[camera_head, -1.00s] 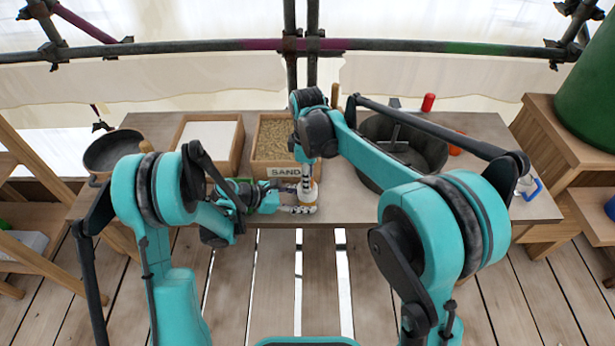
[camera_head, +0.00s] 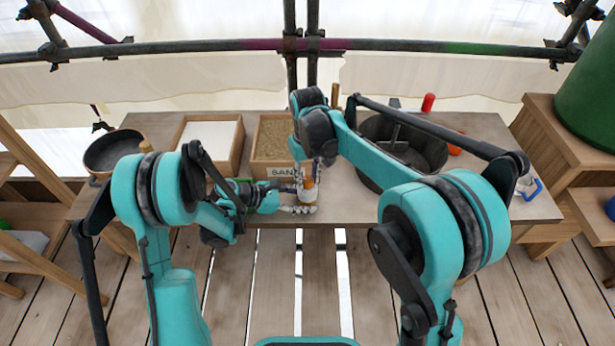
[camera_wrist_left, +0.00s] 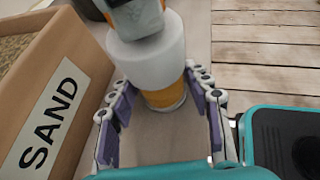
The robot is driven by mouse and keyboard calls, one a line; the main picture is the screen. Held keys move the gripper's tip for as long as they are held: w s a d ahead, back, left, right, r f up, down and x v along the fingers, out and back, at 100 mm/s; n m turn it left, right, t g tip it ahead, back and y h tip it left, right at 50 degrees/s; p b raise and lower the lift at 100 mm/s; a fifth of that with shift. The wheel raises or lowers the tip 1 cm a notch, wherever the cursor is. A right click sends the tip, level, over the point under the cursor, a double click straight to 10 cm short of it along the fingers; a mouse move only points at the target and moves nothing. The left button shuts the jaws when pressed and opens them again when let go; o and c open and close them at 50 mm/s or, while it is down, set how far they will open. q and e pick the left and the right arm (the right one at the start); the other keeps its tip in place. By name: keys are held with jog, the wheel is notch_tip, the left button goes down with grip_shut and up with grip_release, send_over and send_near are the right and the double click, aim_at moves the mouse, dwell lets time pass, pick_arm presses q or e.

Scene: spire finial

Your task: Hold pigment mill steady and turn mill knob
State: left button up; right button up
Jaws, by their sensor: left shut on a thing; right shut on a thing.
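The pigment mill (camera_head: 308,196) stands upright near the table's front edge, white with an orange-yellow band; it also shows in the left wrist view (camera_wrist_left: 155,68). My left gripper (camera_head: 301,198) reaches in from the left at low height, its fingers on either side of the mill's lower body; its purple pads show in the left wrist view (camera_wrist_left: 160,88). My right gripper (camera_head: 310,176) comes from above and is shut on the mill's top. Its grey fingertip (camera_wrist_left: 135,18) covers that top in the left wrist view. The mill knob is hidden by the right gripper.
A wooden box of sand (camera_head: 273,140) labelled SAND stands close behind and left of the mill. A white-filled box (camera_head: 230,135) and a dark pan (camera_head: 108,152) are farther left. A large dark tub (camera_head: 432,150) stands to the right. The table (camera_head: 345,212) front right of the mill is clear.

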jog(key=m, duration=0.4)
jog(key=shift+m, duration=0.3)
jog(key=m, duration=0.3)
jog(key=shift+m, duration=0.4)
jog(key=m, duration=0.4)
jog(key=shift+m, duration=1.8)
jog(key=o, duration=1.2)
jog(key=shift+c, duration=0.2)
